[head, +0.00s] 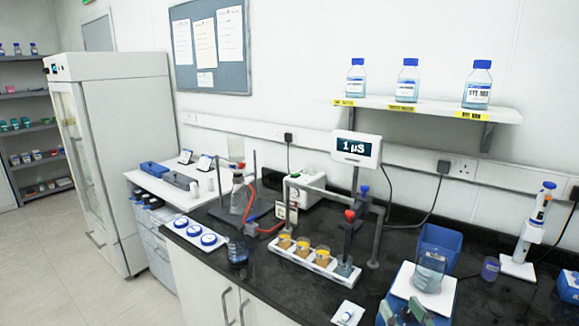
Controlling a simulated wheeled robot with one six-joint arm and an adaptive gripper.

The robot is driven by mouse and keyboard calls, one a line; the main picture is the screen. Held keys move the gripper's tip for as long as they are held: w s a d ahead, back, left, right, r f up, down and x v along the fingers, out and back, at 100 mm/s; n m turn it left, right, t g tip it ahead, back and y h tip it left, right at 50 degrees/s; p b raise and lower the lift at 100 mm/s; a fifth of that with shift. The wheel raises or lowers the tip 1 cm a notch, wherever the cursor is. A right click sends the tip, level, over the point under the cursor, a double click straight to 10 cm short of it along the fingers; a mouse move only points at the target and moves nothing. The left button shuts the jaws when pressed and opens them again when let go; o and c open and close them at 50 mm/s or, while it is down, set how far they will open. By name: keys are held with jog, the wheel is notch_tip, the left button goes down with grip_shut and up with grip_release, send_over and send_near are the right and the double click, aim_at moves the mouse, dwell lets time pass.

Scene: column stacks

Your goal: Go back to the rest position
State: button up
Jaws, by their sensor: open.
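The black bench top (400,270) runs across the lower right. A probe with a red top (349,216) stands upright at the rack's right end. A glass beaker (429,272) stands on a white plate at the right.
A meter display (356,148) reading "1 µS" rises behind the rack. A white tray (200,234) of round blue-rimmed dishes lies at the left bench end. A pipette stand (526,240) is at the right. A wall shelf (430,108) bears blue-capped bottles. The floor (60,260) at left is clear.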

jog(key=s+a+f+m+g+h, duration=0.1)
jog(key=s+f+m+g+h, duration=0.1)
jog(key=s+f, duration=1.6)
jog(key=s+a+f, duration=0.1)
jog(key=s+f, duration=0.1)
jog(key=s, duration=1.9)
jog(key=shift+s+a+n+g, duration=0.2)
jog(key=shift+s+n+g, duration=0.15)
jog(key=shift+n+g, duration=0.05)
jog(key=shift+w, duration=0.1)
